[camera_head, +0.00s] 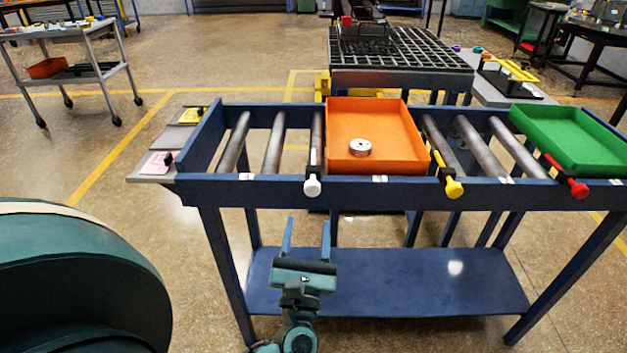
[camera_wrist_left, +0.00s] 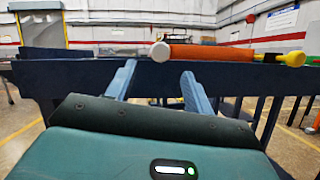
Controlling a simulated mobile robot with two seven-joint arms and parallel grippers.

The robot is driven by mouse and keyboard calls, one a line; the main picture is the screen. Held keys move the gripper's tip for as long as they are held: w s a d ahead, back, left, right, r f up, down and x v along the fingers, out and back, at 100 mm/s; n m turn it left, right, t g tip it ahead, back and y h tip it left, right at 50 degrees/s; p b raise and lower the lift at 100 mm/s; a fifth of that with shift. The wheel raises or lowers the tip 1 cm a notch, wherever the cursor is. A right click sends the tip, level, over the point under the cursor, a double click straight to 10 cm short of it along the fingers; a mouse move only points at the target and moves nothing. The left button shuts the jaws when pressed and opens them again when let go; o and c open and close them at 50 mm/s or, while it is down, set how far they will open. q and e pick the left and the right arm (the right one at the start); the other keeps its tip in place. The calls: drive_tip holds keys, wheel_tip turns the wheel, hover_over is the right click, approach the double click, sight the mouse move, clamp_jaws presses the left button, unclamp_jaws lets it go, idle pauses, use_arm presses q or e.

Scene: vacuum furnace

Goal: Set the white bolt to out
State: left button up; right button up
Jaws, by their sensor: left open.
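The white bolt (camera_head: 312,186) has a round white knob at the front rail of the blue roller stand (camera_head: 258,189). Its shaft runs back beside the orange tray. In the left wrist view the white knob (camera_wrist_left: 160,51) shows just above the rail, between and beyond my fingers. My left gripper (camera_head: 307,222) is open and empty, with its fingers pointing up, in front of the rail and below the knob. It does not touch the bolt. The left wrist view shows its two fingers (camera_wrist_left: 158,72) spread apart. My right gripper is in neither view.
An orange tray (camera_head: 395,127) holding a small round tin (camera_head: 360,148) sits right of the white bolt. A yellow bolt (camera_head: 453,188), a red bolt (camera_head: 578,189) and a green tray (camera_head: 572,135) are further right. The stand has a lower blue shelf (camera_head: 400,280).

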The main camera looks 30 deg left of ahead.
sight(312, 192)
use_arm(q)
drive_tip(key=p+x, duration=0.2)
drive_tip(key=x, duration=0.9)
drive_tip(key=shift+w+a+r, duration=0.1)
drive_tip(key=shift+w, duration=0.1)
clamp_jaws()
